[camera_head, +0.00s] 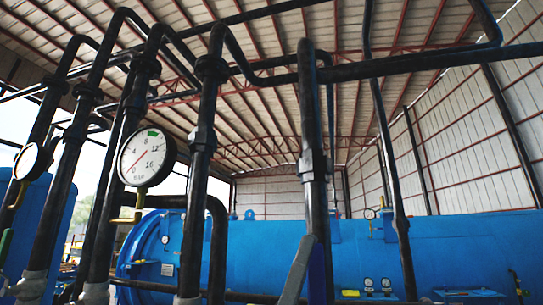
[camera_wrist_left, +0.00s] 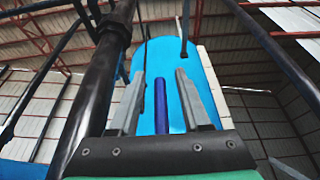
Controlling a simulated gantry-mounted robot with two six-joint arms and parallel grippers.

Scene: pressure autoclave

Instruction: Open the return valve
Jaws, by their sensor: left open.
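A dark blue bar, which looks like the return valve's handle (camera_wrist_left: 161,106), stands between the two grey fingers of my left gripper (camera_wrist_left: 158,92) in the left wrist view. The fingers are open, with a gap on each side of the bar. In the head view, one grey finger of my left gripper (camera_head: 298,270) slants up at bottom centre, in front of the thick black vertical pipe (camera_head: 313,160). A dark blue piece (camera_head: 317,272) shows just right of that finger. The valve's body cannot be made out. My right gripper is not in view.
Several black pipes rise at the left, close to my left gripper; one (camera_wrist_left: 100,75) runs beside it. A round pressure gauge (camera_head: 146,158) hangs among the pipes. A large blue autoclave tank (camera_head: 255,250) lies behind.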

